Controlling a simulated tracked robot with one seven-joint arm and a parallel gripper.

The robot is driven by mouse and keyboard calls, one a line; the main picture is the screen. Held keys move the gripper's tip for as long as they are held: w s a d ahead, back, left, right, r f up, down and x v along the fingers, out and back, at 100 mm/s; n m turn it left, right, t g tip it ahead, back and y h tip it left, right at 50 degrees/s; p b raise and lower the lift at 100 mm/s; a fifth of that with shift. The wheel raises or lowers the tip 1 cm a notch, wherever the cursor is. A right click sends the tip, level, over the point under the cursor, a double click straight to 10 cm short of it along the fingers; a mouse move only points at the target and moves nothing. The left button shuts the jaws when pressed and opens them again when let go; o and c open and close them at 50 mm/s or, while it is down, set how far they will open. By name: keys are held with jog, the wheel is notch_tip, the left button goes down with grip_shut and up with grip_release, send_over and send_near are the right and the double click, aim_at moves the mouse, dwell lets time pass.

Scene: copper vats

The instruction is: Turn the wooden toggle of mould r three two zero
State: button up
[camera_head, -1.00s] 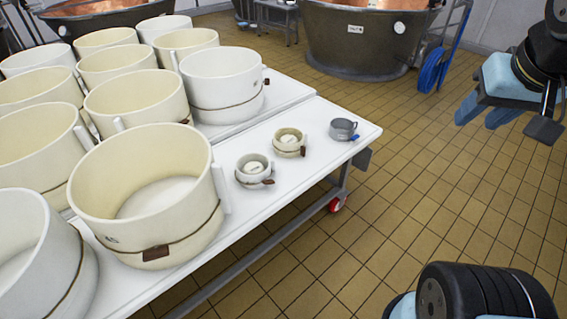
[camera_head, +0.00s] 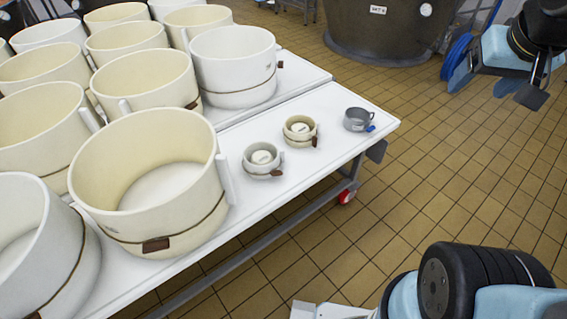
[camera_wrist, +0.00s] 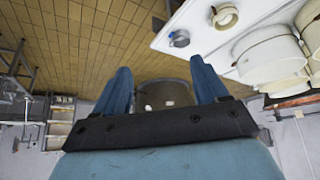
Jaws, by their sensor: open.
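Several round moulds with cords and brown wooden toggles stand on a white table. The large front cream mould (camera_head: 150,190) has a toggle (camera_head: 156,245) on its near side. A small whitish mould (camera_head: 262,160) has a toggle (camera_head: 277,174) at its lower right. A small cream mould (camera_head: 299,131) has a toggle (camera_head: 315,141) on its right. I cannot read which is r320. My gripper (camera_head: 482,84) is at the upper right, open and empty, apart from the moulds and over the floor. Its two blue fingers are spread in the wrist view (camera_wrist: 161,70).
A grey cup (camera_head: 357,119) with a blue tab stands near the table's right end. More large moulds crowd the table's left. The tiled floor (camera_head: 400,190) right of the table is clear.

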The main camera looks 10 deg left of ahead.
jog(key=w+a+f+n+t+y, duration=0.15)
jog(key=w+a+f, duration=0.25)
jog(key=w+f, duration=0.6)
jog(key=w+a+f+n+t+y, duration=0.15)
jog(key=w+a+f, duration=0.35)
jog(key=w, duration=0.9)
jog(key=w+a+f+n+y, duration=0.15)
jog(key=a+f, duration=0.25)
jog(key=f, duration=0.4)
jog(key=w+a+f+n+y, duration=0.1)
jog(key=w+a+f, duration=0.1)
jog(key=a+f, duration=0.35)
jog(key=g+y, duration=0.3)
jog(key=y, duration=0.4)
send_near(279, 174)
jog(key=x, duration=1)
jog(key=shift+f, duration=0.1)
jog(key=shift+d, duration=0.1)
jog(key=shift+c, duration=0.3)
